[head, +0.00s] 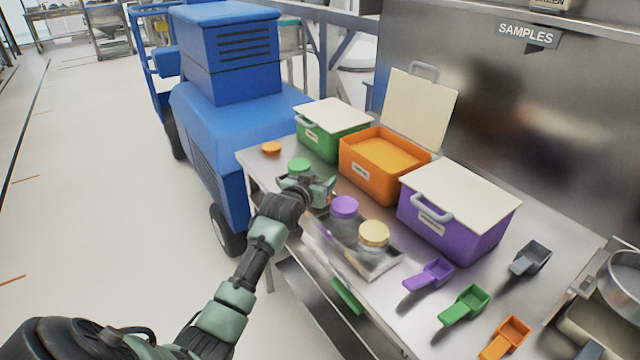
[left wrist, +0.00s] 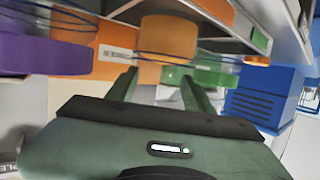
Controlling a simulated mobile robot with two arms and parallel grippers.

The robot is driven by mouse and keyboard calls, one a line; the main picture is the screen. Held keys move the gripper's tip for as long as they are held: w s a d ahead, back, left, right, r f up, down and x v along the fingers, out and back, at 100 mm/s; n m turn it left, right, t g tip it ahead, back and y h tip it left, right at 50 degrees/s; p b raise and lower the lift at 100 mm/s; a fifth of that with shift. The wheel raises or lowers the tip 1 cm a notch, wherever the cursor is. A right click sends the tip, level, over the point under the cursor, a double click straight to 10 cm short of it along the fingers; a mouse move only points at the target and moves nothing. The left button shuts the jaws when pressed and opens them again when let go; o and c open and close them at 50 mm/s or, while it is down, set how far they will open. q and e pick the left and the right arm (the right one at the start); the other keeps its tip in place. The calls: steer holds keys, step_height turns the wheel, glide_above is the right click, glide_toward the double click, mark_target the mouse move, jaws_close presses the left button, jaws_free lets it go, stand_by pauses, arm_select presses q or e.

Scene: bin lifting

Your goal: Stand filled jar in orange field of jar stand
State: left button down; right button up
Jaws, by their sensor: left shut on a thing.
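My left gripper (head: 322,190) is over the far part of the grey jar stand (head: 375,272). It is shut on an orange-filled jar (left wrist: 168,45), which shows between the fingers in the left wrist view and is mostly hidden by the gripper in the head view. The held jar is between the purple-lidded jar (head: 344,208) and the green-lidded jar (head: 299,166). An orange patch of the stand (left wrist: 235,22) shows close to it in the tilted-over wrist view. I cannot tell whether its base touches the stand. My right gripper is not in view.
A tan-lidded jar (head: 373,235) stands at the stand's near end. An orange lid (head: 271,148) lies on the table. Green (head: 322,142), open orange (head: 356,172) and purple (head: 440,220) bins line the back. Several scoops (head: 466,303) lie at right. A blue vehicle (head: 220,110) stands beside the table.

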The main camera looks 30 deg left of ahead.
arm_select(q)
steer(key=shift+f, duration=0.65)
steer(key=shift+f, duration=0.15)
steer(key=c, duration=0.9)
jaws_free()
steer(key=shift+o, duration=0.2)
